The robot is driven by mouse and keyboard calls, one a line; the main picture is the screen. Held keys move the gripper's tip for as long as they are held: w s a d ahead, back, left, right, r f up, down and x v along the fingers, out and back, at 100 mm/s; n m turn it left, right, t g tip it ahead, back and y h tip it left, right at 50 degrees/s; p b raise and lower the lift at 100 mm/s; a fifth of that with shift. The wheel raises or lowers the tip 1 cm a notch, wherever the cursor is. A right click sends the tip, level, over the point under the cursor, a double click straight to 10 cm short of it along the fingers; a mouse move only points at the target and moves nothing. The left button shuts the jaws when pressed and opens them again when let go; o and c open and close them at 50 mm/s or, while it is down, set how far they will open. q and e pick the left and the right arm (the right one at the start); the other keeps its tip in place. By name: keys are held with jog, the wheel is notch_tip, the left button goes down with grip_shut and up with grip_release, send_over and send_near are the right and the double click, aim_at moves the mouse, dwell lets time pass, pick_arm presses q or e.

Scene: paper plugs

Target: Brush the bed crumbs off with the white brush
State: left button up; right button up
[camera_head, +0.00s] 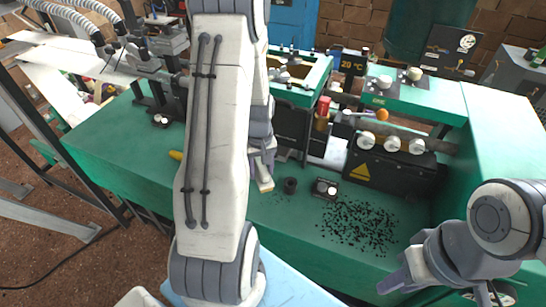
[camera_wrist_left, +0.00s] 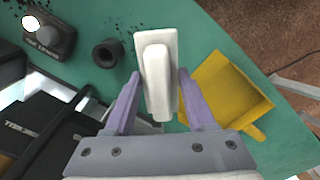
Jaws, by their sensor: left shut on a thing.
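The white brush (camera_wrist_left: 158,70) is held between the purple fingers of my left gripper (camera_wrist_left: 160,100) in the wrist view. In the head view, the end of the brush (camera_head: 265,184) shows below my left gripper (camera_head: 261,168), over the green machine bed (camera_head: 285,225). Black crumbs (camera_head: 357,226) lie scattered on the bed to the right of the brush. A few crumbs also lie near the brush. My right gripper (camera_head: 396,282) is at the bed's lower right, apart from the crumbs; its finger gap is not clear.
A yellow dustpan (camera_wrist_left: 228,92) lies beside the brush in the wrist view. A black ring (camera_head: 290,185) and a small box with a white knob (camera_head: 325,188) stand between brush and crumbs. A black machine block (camera_head: 390,175) stands behind the crumbs.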

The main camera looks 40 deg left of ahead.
pick_arm(q)
jog(key=shift+a, duration=0.25)
jog(key=shift+w+f, duration=0.1)
jog(key=shift+f, duration=0.1)
notch_tip(320, 180, down, 5)
jog(key=b, duration=0.5)
jog(key=shift+w+f, duration=0.1)
jog(key=shift+f, duration=0.05)
jog(key=shift+f+b, duration=0.1)
jog(key=shift+b, duration=0.25)
jog(key=shift+f+b, duration=0.7)
jog(key=shift+f, duration=0.3)
jog(key=shift+d, duration=0.1)
